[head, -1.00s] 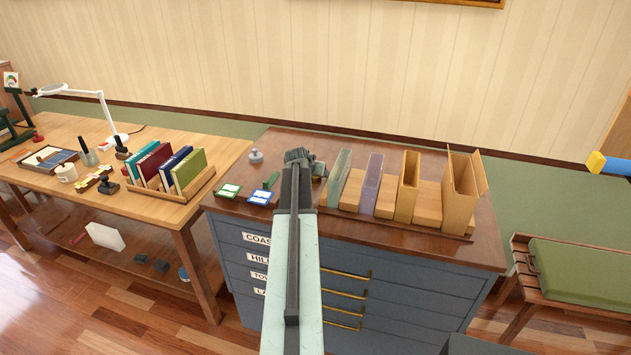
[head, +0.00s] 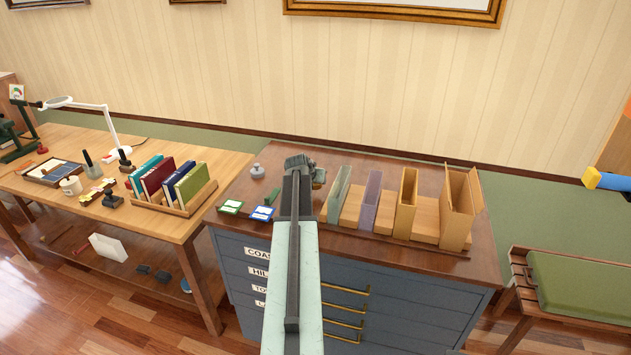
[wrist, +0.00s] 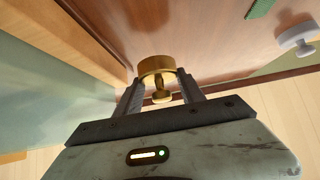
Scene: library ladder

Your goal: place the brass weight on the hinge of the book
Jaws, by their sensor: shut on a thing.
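The brass weight (wrist: 157,66) is a round gold-coloured piece with a small knob, in the wrist view. My gripper (wrist: 160,88) is shut on it, one dark finger on each side. In the head view my gripper (head: 302,163) is over the back left part of the cabinet top, and my arm hides most of what it holds. Several upright books, among them a maroon book (head: 158,178) and an olive book (head: 191,183), stand in a wooden rack on the left table. I cannot tell which book the task means; no lying book shows.
The dark wooden cabinet top (head: 340,244) bears a row of upright holders (head: 406,195) right of my gripper. A grey knobbed weight (head: 257,171) and label cards (head: 262,213) lie left of it. A green-cushioned bench (head: 580,285) stands at the right.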

